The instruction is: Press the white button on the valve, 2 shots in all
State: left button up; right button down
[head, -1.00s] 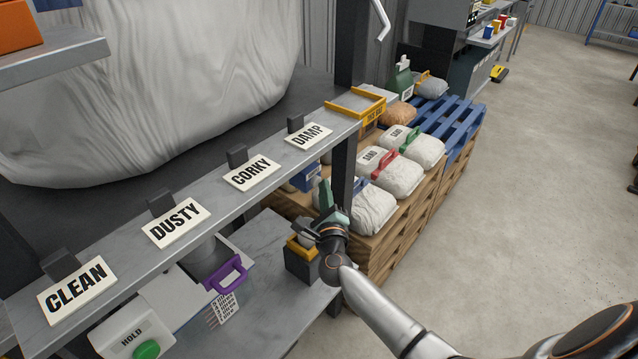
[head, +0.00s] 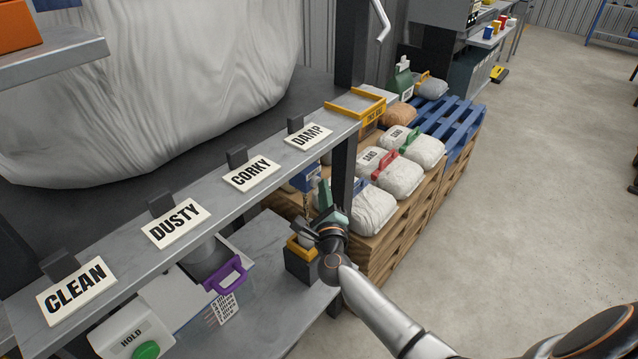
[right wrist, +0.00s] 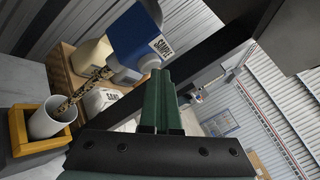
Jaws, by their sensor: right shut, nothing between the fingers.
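The valve is a blue block with a label; it shows in the right wrist view (right wrist: 130,35) and partly under the shelf in the head view (head: 302,181). The white button (right wrist: 149,63) is on its near side. My right gripper (right wrist: 160,76) is shut and empty, its dark green fingertips at the button; I cannot tell if they touch. In the head view this gripper (head: 326,186) is beside the shelf post. A speckled brown stream (right wrist: 90,85) falls from the valve into a white cup (right wrist: 46,122). My left gripper is not in view.
The cup stands in a yellow-rimmed holder (right wrist: 18,135) on the lower bench (head: 262,290). A shelf (head: 215,205) with name plates runs above. A dark post (head: 343,175) is close to my right gripper. Stacked sand bags (head: 400,178) lie behind on pallets.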

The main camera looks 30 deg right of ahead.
jog(key=shift+s+d+p, duration=0.3)
jog(key=shift+s, duration=0.5)
jog(key=s, duration=0.1)
jog(key=s+d+p, duration=0.1)
jog(key=s, duration=0.1)
jog(key=s+d, duration=0.1)
jog(key=shift+s, duration=0.35)
